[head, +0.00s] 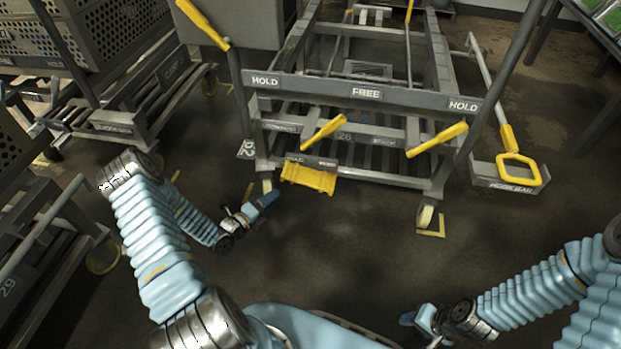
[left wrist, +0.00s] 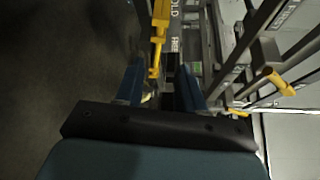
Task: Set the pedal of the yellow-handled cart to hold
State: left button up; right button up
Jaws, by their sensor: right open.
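The grey cart (head: 365,92) stands ahead in the head view, with two yellow handles (head: 325,131) and (head: 437,140) at its front. Its crossbar reads HOLD, FREE, HOLD. The yellow pedal (head: 308,178) hangs low at the front left, under a small label plate (head: 312,160). My left gripper (head: 267,200) is just left of and below the pedal, apparently apart from it. In the left wrist view its blue fingers (left wrist: 161,88) are spread, with a yellow part, likely the pedal (left wrist: 158,42), beyond them beside HOLD and FREE lettering. My right gripper (head: 416,322) is open and empty at the lower right.
A hook bar with a yellow loop (head: 519,169) stands at the cart's right. Other carts with perforated baskets (head: 105,40) stand at the left, and a grey rack (head: 45,235) is nearer. The floor (head: 350,240) before the cart is clear.

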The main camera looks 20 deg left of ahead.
pick_arm(q)
jog(key=a+n+y, duration=0.1)
jog(key=a+y, duration=0.1)
jog(key=a, duration=0.1)
jog(key=b, duration=0.2)
send_near(296, 165)
jog(key=shift+n+t, duration=0.4)
jog(key=w, duration=0.2)
jog(key=w+f, duration=0.1)
jog(key=w, duration=0.1)
jog(key=w+f, duration=0.1)
jog(key=w, duration=0.1)
jog(key=shift+w+d, duration=0.3)
jog(key=shift+c, duration=0.4)
grip_shut()
